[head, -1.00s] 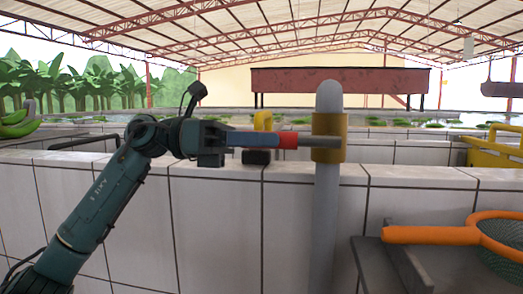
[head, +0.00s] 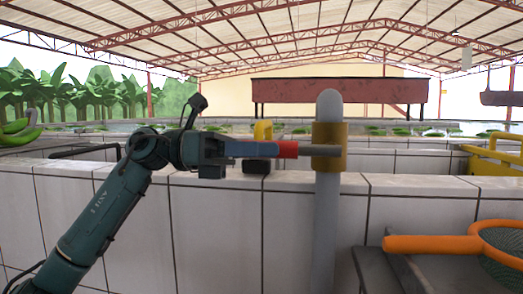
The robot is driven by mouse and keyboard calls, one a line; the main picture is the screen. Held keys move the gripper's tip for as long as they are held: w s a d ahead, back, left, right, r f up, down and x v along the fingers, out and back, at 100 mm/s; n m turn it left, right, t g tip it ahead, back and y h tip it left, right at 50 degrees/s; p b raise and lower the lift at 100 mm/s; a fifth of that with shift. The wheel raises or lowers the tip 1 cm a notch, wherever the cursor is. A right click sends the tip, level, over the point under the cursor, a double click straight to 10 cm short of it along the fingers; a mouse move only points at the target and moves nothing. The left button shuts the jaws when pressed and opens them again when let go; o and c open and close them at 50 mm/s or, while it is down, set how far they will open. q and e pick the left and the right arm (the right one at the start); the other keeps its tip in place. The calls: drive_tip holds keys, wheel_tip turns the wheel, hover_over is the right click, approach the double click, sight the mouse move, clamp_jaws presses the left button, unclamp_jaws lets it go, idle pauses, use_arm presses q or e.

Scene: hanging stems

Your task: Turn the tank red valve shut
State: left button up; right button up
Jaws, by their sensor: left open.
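The valve is a brass-coloured collar (head: 330,158) on an upright grey pipe (head: 328,215) with a rounded top. A grey lever rod runs left from the collar and ends in a red grip (head: 288,149). The lever lies about level. My left gripper (head: 274,150) comes in from the left, its blue-grey finger reaching the red grip and overlapping it in the picture. It is open. I cannot tell whether it touches the grip, and the far finger is hidden. My right gripper is not in view.
A white-tiled tank wall (head: 235,230) runs behind the pipe. A yellow item (head: 263,130) with a dark base shows behind the lever. An orange-handled net (head: 432,244) lies on a grey stand at the right. A yellow rail (head: 495,158) is at far right.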

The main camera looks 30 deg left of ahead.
use_arm(q)
drive_tip(key=p+v, duration=0.1)
drive_tip(key=v, duration=1.2)
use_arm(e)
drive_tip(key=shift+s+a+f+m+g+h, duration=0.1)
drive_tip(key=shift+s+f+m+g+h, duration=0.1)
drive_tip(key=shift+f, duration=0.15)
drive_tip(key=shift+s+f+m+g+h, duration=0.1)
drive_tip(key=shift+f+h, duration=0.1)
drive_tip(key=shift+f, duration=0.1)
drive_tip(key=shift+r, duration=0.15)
